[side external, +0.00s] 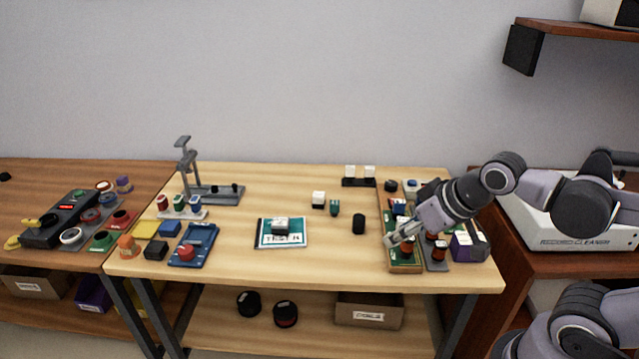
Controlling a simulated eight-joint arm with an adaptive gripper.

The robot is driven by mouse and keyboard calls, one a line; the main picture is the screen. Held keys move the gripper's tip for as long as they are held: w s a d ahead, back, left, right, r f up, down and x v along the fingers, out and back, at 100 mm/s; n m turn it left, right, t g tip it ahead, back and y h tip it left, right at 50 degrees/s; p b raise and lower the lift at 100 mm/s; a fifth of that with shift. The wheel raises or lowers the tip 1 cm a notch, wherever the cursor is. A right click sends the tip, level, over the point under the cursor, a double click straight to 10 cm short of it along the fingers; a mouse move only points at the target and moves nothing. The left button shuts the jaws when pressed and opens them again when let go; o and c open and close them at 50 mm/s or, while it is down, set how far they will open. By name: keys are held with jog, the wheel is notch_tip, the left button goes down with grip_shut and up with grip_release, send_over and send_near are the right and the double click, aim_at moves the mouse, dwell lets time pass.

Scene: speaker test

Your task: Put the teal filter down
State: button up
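A small teal-green block (335,208), which looks like the teal filter, stands on the light wooden table near its middle, just right of a white-topped block (318,199). My gripper (393,240) is at the right of the table, low over the long green board (404,267). It is well to the right of the teal-green block and apart from it. The fingers are small here, and I cannot tell whether they are open or shut or hold anything. My arm hides part of the board and the parts on it.
A teal-bordered test mat (263,243) with a block on it lies at mid-table. A black cylinder (358,224) stands left of my gripper. A grey stand (215,195) and a blue fixture (194,246) are at left. The table between mat and green board is mostly clear.

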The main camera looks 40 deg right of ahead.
aim_at(335, 205)
jog(key=w+d+f+n+h, duration=0.2)
jog(key=w+d+n+h, duration=0.1)
jog(key=w+n, duration=0.45)
jog(key=w+d+f+n+h, duration=0.1)
jog(key=w+d+n+h, duration=0.15)
jog(key=w+n, duration=0.55)
jog(key=w+f+n+h, duration=0.1)
jog(key=w+f+n, duration=0.2)
jog(key=w+d+f+n+t+h, duration=0.1)
jog(key=w+f+n, duration=0.2)
jog(key=f+n, duration=0.1)
jog(key=w+d+f+n+t+h, duration=0.1)
jog(key=w+f+n+h, duration=0.1)
jog(key=w+f+n, duration=0.1)
jog(key=shift+w+f+n, duration=0.4)
jog(key=shift+f+n, duration=0.1)
jog(key=shift+n, duration=0.15)
jog(key=x, duration=0.5)
jog(key=shift+w+d+f, duration=0.15)
jog(key=shift+w, duration=0.05)
jog(key=shift+x, duration=2.7)
jog(key=shift+w, duration=0.15)
grip_shut()
